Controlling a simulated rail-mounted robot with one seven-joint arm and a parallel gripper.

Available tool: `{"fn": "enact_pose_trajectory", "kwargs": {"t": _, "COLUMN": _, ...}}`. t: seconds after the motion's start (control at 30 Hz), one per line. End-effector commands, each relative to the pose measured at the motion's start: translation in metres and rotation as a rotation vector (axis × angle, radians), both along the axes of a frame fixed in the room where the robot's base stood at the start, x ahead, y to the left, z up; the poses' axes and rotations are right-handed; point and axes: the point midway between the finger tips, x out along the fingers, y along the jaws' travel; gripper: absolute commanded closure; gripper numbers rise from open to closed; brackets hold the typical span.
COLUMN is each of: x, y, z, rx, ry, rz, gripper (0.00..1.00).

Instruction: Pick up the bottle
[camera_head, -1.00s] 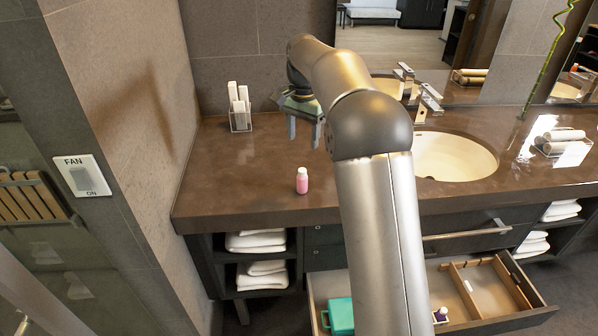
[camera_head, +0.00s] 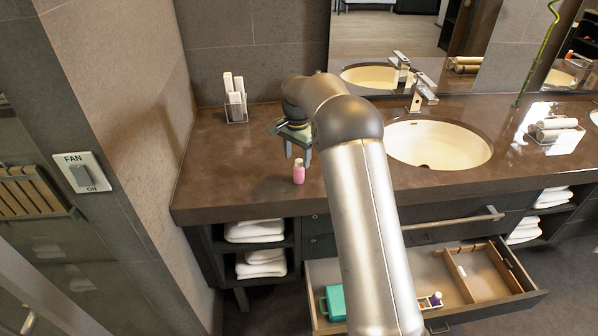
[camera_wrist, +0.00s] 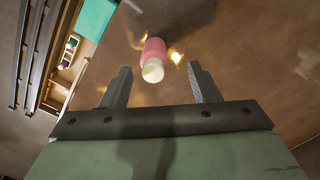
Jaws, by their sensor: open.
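A small pink bottle (camera_head: 299,174) with a white cap stands upright on the brown counter (camera_head: 235,180), close to its front edge. My gripper (camera_head: 298,150) is open and empty, just above and behind the bottle in the head view. In the wrist view the bottle (camera_wrist: 154,58) shows cap first, beyond the fingertips and roughly between the two fingers of my gripper (camera_wrist: 160,82). The fingers do not appear to touch it. Its lower part is partly hidden by its cap and upper body in the wrist view.
An open drawer (camera_head: 408,268) below the counter holds a teal box (camera_head: 335,302) and small items. A clear holder with white rolls (camera_head: 236,108) stands at the back left. A sink (camera_head: 437,145) and faucet (camera_head: 424,88) lie to the right. The counter around the bottle is clear.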

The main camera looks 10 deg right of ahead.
Motion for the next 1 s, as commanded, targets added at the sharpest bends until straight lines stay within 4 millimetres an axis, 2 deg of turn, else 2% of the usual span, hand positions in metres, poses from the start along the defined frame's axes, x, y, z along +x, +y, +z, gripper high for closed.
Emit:
{"fn": "enact_pose_trajectory", "kwargs": {"t": 0.4, "x": -0.005, "y": -0.006, "z": -0.049, "rx": -0.001, "ry": 0.001, "rz": 0.001, "gripper": 0.44}}
{"fn": "enact_pose_trajectory", "kwargs": {"t": 0.67, "x": -0.005, "y": -0.006, "z": -0.052, "rx": 0.0, "ry": 0.0, "rz": 0.001, "gripper": 0.44}}
{"fn": "enact_pose_trajectory", "kwargs": {"t": 0.83, "x": -0.005, "y": -0.006, "z": -0.052, "rx": 0.0, "ry": 0.0, "rz": 0.0, "gripper": 0.92}}
{"fn": "enact_pose_trajectory", "kwargs": {"t": 1.0, "x": -0.005, "y": -0.006, "z": -0.051, "rx": 0.001, "ry": -0.001, "rz": 0.0, "gripper": 0.93}}
